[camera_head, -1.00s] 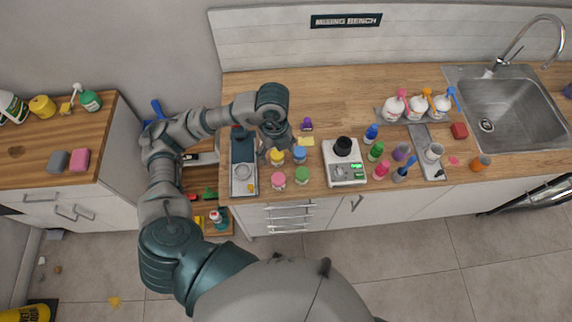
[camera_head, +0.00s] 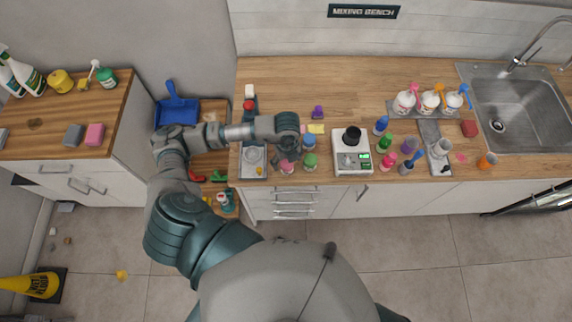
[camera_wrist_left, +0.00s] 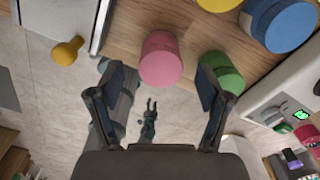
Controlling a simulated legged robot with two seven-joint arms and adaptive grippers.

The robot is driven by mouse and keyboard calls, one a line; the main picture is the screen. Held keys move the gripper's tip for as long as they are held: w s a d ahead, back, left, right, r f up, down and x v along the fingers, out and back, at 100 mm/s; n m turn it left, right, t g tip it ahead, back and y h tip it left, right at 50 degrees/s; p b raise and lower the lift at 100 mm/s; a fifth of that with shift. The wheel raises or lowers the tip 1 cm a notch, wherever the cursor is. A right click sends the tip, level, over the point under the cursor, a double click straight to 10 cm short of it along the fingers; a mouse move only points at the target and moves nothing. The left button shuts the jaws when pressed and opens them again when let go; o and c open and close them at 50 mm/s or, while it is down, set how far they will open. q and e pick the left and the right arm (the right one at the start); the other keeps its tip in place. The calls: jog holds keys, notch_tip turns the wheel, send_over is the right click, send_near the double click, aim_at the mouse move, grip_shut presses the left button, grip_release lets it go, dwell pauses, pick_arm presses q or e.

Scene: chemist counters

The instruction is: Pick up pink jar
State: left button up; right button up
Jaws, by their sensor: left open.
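The pink jar (camera_head: 287,168) stands near the counter's front edge, partly covered by my left gripper (camera_head: 288,152) in the head view. In the left wrist view the pink jar (camera_wrist_left: 161,58) sits ahead of the gap between the two open, empty fingers (camera_wrist_left: 152,92). The green jar (camera_wrist_left: 222,72) is close to the right-hand finger in that view. I cannot tell if they touch. My right gripper cannot be made out for sure; a small dark forked shape low in the wrist view is unclear.
The blue jar (camera_head: 309,141) stands behind the green one. A yellow jar (camera_wrist_left: 219,3) shows at the wrist view's top edge. A white scale (camera_head: 350,164) stands to the right and a grey tray (camera_head: 252,172) to the left. Bare counter (camera_head: 350,90) lies behind.

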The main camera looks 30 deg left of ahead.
pick_arm(q)
jog(key=shift+w+d+f, duration=0.1)
jog(key=shift+d+f, duration=0.05)
jog(key=shift+f, duration=0.4)
jog(key=shift+d+f, duration=0.15)
jog(key=shift+f, duration=0.4)
jog(key=shift+a, duration=0.15)
jog(key=shift+c, duration=0.3)
jog(key=shift+a, duration=0.4)
jog(key=c, duration=1.2)
jog(key=shift+d, duration=0.1)
jog(key=shift+d+r, duration=0.1)
jog(key=shift+d, duration=0.15)
